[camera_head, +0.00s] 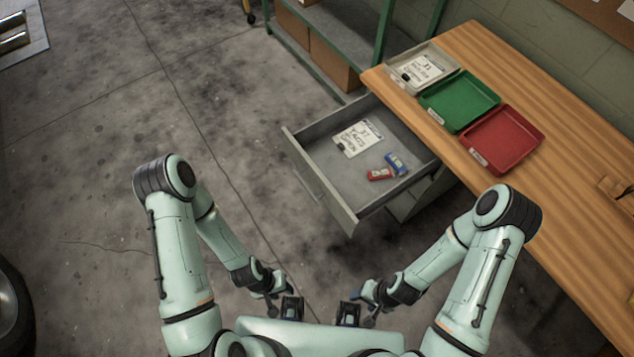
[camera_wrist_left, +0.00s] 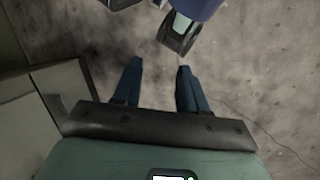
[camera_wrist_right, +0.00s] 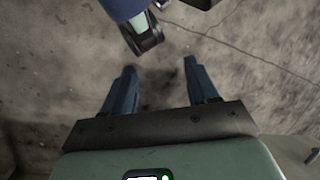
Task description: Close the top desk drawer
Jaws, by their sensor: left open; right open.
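The top desk drawer (camera_head: 318,198) is pulled out from the wooden desk (camera_head: 560,150) in the head view. Its front panel with a long handle faces lower left. Inside lie a paper label (camera_head: 357,138), a red item (camera_head: 380,174) and a blue item (camera_head: 397,163). My left gripper (camera_head: 291,308) and right gripper (camera_head: 349,314) are close to my body, below the drawer in the picture and apart from it. The left wrist view shows the left fingers (camera_wrist_left: 158,85) apart and empty. The right wrist view shows the right fingers (camera_wrist_right: 160,88) apart and empty.
A grey tray (camera_head: 447,66), a green tray (camera_head: 460,101) and a red tray (camera_head: 505,138) stand on the desk. A green-framed shelf (camera_head: 335,50) with cardboard boxes stands behind the drawer. The concrete floor (camera_head: 110,110) left of the drawer is clear. A tyre shows at lower left.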

